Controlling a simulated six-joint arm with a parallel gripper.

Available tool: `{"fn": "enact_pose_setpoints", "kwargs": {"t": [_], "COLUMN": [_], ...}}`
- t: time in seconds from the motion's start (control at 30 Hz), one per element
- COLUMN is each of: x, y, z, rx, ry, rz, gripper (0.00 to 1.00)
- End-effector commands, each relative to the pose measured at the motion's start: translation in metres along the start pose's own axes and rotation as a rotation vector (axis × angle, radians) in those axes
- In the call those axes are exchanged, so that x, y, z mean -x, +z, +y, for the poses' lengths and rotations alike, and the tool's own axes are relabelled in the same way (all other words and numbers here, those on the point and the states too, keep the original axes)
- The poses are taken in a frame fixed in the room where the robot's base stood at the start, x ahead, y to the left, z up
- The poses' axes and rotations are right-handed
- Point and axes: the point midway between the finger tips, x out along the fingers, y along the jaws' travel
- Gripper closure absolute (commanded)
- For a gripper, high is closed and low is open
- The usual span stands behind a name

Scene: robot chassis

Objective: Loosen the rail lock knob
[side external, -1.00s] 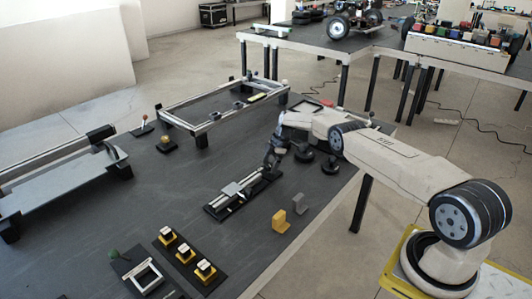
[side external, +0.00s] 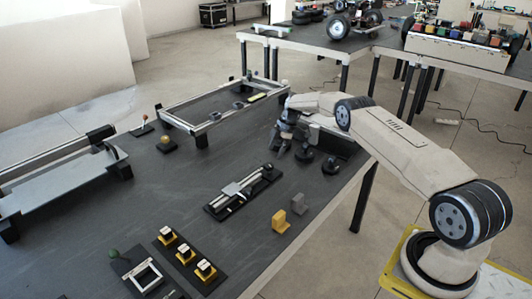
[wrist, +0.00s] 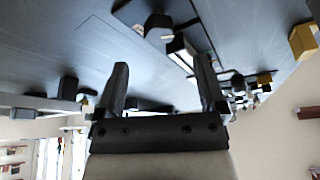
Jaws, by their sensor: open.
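The rail (side external: 222,204) is a silver slide on a dark base plate, lying diagonally on the dark table. A black round knob (side external: 267,171) sits at its far right end. In the wrist view a black knob (wrist: 158,26) shows upper middle, with part of the silver rail (wrist: 182,50) beyond it. My gripper (side external: 288,153) is open and empty, raised above the table to the upper right of the knob and apart from it. In the wrist view the knob is past the gap between my fingers (wrist: 161,66). Whether the knob is tight or loose cannot be told.
Black round pieces (side external: 331,165) stand close right of my gripper. Yellow (side external: 280,221) and grey (side external: 298,204) brackets stand right of the rail. A row of yellow-based blocks (side external: 186,255) is nearer. A metal frame (side external: 205,128) lies behind.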

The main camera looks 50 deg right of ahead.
Motion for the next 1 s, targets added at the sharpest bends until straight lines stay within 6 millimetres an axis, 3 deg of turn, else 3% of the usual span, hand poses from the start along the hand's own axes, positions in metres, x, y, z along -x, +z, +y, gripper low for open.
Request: {"fn": "enact_pose_setpoints", "kwargs": {"t": [0.27, 0.7, 1.0], "x": [0.017, 0.017, 0.017], "y": [0.001, 0.0, -0.003], "z": [0.0, -0.001, -0.004], "rx": [0.0, -0.014, -0.169], "ry": [-0.001, 0.005, 0.07], "rz": [-0.001, 0.0, 0.0], "gripper": [0.1, 0.1, 0.1]}}
